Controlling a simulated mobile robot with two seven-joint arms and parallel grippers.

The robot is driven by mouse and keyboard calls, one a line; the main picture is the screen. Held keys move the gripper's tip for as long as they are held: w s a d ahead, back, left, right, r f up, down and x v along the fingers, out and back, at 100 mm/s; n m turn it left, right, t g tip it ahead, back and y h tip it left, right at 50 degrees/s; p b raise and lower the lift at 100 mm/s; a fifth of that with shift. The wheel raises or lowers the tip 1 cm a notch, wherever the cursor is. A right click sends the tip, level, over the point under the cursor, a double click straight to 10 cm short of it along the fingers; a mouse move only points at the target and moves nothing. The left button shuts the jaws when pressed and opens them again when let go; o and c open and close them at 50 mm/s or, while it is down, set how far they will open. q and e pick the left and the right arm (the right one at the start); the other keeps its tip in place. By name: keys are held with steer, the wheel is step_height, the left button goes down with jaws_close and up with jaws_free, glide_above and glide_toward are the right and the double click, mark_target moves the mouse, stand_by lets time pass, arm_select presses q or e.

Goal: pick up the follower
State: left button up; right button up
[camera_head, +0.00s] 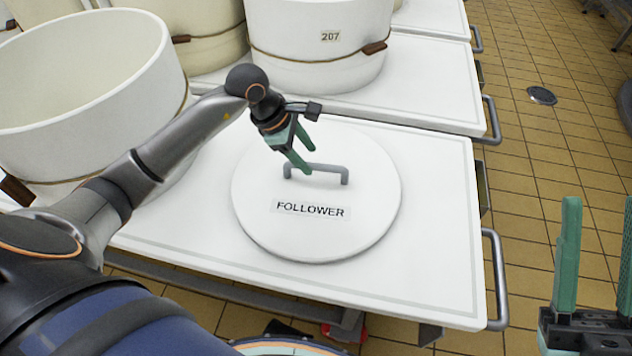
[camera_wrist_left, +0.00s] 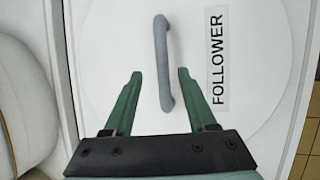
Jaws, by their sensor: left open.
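The follower (camera_head: 350,225) is a round white disc lying flat on a white table, with a grey bar handle (camera_head: 318,168) and a label reading FOLLOWER. My left gripper (camera_head: 305,160) is open over the disc, close to the left end of the handle. In the left wrist view the handle (camera_wrist_left: 162,62) runs between the two green fingers of the left gripper (camera_wrist_left: 157,85), with gaps on both sides. I cannot tell how far above the handle the fingertips are. My right gripper (camera_head: 596,240) is open and empty at the lower right, away from the table.
The white table (camera_head: 440,190) has a grey side rail (camera_head: 497,275) at its right. A large white vat (camera_head: 75,75) stands left of the follower. Another vat (camera_head: 320,55) marked 207 stands behind. Tiled floor (camera_head: 560,140) lies to the right.

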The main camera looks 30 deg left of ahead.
mark_target(315, 164)
arm_select(q)
steer(key=b+x, duration=0.1)
steer(key=x, duration=0.4)
steer(key=shift+s+d, duration=0.1)
steer(key=shift+s, duration=0.1)
jaws_close()
stand_by(1.1)
steer(key=shift+w+r, duration=0.1)
steer(key=shift+r, duration=0.15)
